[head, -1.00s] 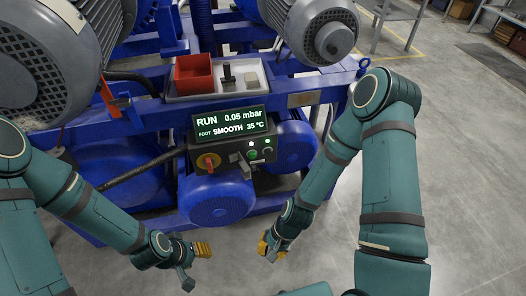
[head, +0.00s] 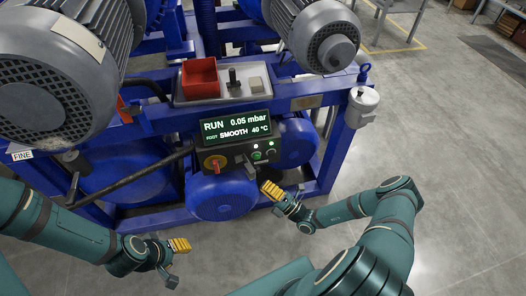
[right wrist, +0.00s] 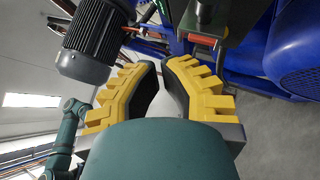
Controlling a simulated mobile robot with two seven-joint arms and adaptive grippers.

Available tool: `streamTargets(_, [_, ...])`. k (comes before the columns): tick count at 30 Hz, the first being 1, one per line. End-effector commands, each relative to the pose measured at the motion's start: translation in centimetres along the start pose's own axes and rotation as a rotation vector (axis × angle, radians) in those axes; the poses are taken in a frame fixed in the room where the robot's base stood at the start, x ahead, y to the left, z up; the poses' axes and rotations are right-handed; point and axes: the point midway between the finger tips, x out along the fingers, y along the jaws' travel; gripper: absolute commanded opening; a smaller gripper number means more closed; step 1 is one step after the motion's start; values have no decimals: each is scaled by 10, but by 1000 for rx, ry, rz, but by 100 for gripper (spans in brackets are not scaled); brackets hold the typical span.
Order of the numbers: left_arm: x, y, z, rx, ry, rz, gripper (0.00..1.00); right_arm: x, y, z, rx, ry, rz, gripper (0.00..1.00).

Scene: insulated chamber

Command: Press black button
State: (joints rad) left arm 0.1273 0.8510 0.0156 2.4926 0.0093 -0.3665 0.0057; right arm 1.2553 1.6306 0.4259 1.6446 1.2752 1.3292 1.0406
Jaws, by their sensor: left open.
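The control box carries a green-lit display (head: 237,126) reading RUN, 0.05 mbar, SMOOTH, 40 °C. My right gripper (head: 287,206) is below and right of these buttons, apart from the box. In the right wrist view its yellow fingers (right wrist: 160,75) are partly apart with nothing between them. My left gripper (head: 175,262) is open and empty, low at the left.
A red bin (head: 198,78) and a joystick (head: 233,77) sit on the grey tray above the display. Large grey motors (head: 55,75) and blue pump frames surround the box. A grey lever (head: 248,168) projects below the display.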

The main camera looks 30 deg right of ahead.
Motion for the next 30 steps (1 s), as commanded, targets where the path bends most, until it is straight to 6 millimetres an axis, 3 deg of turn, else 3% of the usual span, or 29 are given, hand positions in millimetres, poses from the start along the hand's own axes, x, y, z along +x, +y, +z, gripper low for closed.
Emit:
streamTargets(3, [-5, 2, -1, -1, 1, 0, 47, -18, 0, 32, 39, -166, 24, 0])
streamTargets(7, [-7, 2, -1, -1, 1, 0, 47, -31, 0, 50, 57, -259, 45, 0])
streamTargets(20, [-6, 2, -1, -1, 1, 0, 47, -34, 0, 56, 63, -284, 51, 0])
streamTargets(30, [-1, 0, 1, 0, -3, 0, 47, -15, -13, 72, 60, -281, 53, 0])
